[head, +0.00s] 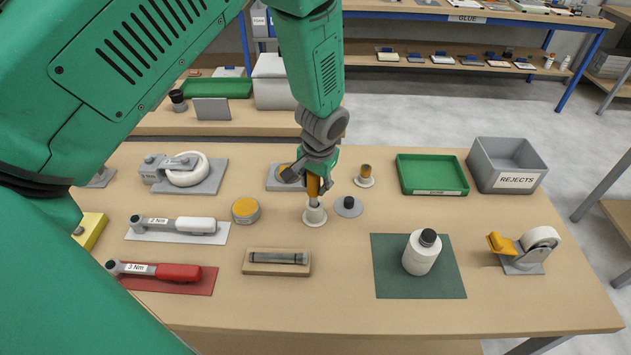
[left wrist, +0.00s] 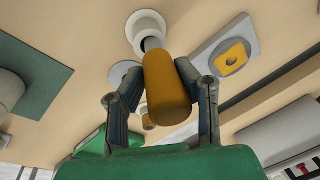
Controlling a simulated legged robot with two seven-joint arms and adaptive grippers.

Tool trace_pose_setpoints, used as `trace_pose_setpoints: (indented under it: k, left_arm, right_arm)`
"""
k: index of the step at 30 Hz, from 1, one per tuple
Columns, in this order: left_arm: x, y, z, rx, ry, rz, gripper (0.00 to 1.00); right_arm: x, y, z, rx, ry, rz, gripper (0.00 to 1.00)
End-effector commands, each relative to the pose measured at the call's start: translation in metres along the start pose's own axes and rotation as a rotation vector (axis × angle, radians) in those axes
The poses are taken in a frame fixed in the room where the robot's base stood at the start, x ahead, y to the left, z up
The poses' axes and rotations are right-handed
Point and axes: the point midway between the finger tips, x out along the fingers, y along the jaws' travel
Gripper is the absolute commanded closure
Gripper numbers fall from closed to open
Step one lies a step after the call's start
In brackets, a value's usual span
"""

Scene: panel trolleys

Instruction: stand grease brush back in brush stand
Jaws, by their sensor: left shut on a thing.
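The grease brush (head: 314,187) has an orange handle and a grey metal lower part. My left gripper (head: 317,172) is shut on its handle and holds it roughly upright. The white round brush stand (head: 315,217) is directly below. The brush's lower end is at the stand's opening; how deep it sits is hard to tell. In the left wrist view both fingers (left wrist: 160,70) flank the orange handle (left wrist: 168,92), and the metal part points into the dark opening of the stand (left wrist: 147,25). The bristles are hidden. My right gripper is not in view.
Close by are a grey disc with a dark knob (head: 348,206), a small orange-topped item on a white base (head: 365,176) and a round yellow-topped tin (head: 245,210). A white bottle (head: 422,254) stands on a green mat (head: 390,280).

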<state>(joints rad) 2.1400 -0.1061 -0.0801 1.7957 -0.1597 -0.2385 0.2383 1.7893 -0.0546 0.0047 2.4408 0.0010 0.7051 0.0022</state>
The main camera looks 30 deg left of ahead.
Motion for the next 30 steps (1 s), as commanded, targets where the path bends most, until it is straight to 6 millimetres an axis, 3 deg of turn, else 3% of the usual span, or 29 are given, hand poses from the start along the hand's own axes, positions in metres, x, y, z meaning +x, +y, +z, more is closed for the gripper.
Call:
trace_pose_setpoints:
  k: [18, 19, 21, 30]
  left_arm:
    - [0.015, 0.002, 0.002, 0.000, -0.001, 0.000, 1.00]
    - [0.015, 0.002, 0.002, 0.000, -0.001, 0.000, 0.69]
    - [0.015, 0.002, 0.002, 0.000, -0.001, 0.000, 0.48]
    - [0.014, 0.002, 0.002, 0.000, -0.001, 0.000, 0.48]
  right_arm:
    - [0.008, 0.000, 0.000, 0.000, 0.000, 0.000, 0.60]
    - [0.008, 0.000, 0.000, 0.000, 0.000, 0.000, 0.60]
    - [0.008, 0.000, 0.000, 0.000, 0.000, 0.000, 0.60]
    - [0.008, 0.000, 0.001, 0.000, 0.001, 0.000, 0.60]
